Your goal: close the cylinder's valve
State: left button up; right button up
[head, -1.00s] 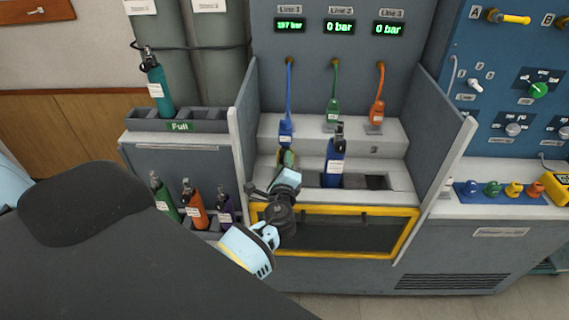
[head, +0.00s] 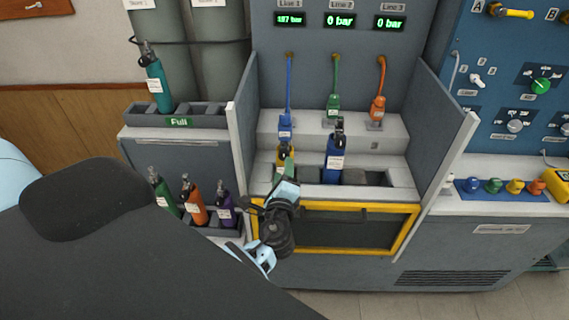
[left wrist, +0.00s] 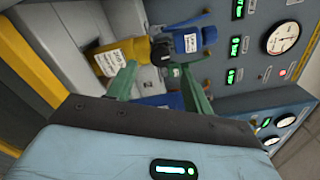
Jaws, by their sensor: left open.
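A yellow cylinder (head: 279,161) stands in the left slot of the bench, under the blue hose connector (head: 285,126). In the left wrist view the yellow cylinder (left wrist: 121,56) has a white label and a dark valve (left wrist: 162,50) at its top, beside the blue connector (left wrist: 193,40). My left gripper (head: 285,172) is in front of the yellow cylinder, partly covering it. Its green fingers (left wrist: 160,72) are apart, just short of or around the valve; contact cannot be told. My right gripper is not in view.
A blue cylinder (head: 334,163) stands close to the right in the middle slot. Grey side panels (head: 243,125) bound the bay, with a yellow-framed window (head: 408,232) below. A teal cylinder (head: 156,85) stands in the Full rack; several others stand lower left. Line 1's display (head: 290,20) reads about 187 bar.

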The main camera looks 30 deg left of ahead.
pick_arm(q)
jog(key=shift+v, duration=1.1)
